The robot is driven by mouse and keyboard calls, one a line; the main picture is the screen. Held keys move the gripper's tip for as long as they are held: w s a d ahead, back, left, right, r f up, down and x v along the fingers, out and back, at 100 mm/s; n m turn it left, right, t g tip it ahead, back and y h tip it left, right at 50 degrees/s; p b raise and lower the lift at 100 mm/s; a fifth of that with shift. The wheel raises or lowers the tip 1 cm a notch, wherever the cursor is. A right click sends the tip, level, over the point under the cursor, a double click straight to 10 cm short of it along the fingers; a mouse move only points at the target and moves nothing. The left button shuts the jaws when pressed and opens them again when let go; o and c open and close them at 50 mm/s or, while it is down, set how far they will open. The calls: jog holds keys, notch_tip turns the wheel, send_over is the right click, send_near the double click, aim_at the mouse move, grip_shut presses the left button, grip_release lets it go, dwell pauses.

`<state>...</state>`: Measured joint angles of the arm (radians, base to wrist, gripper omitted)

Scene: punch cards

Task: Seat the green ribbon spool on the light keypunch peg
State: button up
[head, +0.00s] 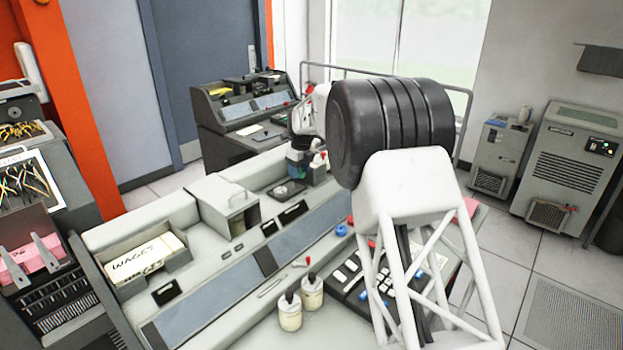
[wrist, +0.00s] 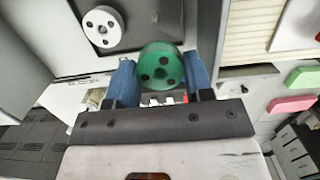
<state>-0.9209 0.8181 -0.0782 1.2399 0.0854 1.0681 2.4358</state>
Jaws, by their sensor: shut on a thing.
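The green ribbon spool (wrist: 160,64) is a round disc with dark holes. My gripper (wrist: 161,72) is shut on it, with one blue finger on each side in the wrist view. In the head view my gripper (head: 302,160) is low over the back of the light keypunch (head: 190,238), partly hidden by my arm. I cannot make out the spool clearly there. A pale round spool or disc (wrist: 103,27) lies on a dark plate beside the green spool. The plate also shows in the head view (head: 287,190). I cannot see a bare peg.
A dark keypunch (head: 240,105) stands behind. A grey box with a handle (head: 225,203) and a card tray marked WAGES (head: 145,260) sit on the light keypunch's left. Two cream bottles (head: 290,311) stand in front, near a black keyboard (head: 355,283).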

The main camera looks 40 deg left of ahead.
aim_at(294, 188)
jog(key=shift+s+a+r, duration=0.1)
jog(key=shift+a+r, duration=0.2)
jog(key=shift+a, duration=0.45)
jog(key=shift+a+r, duration=0.25)
jog(key=shift+a, duration=0.45)
jog(key=shift+f, duration=0.2)
jog(key=shift+f, duration=1.4)
jog(key=shift+f, duration=1.85)
dwell(2.1)
jog(key=o, duration=1)
jog(key=shift+c, duration=0.2)
jog(key=shift+d+f, duration=0.1)
jog(key=shift+f, duration=0.05)
jog(key=shift+c, duration=1)
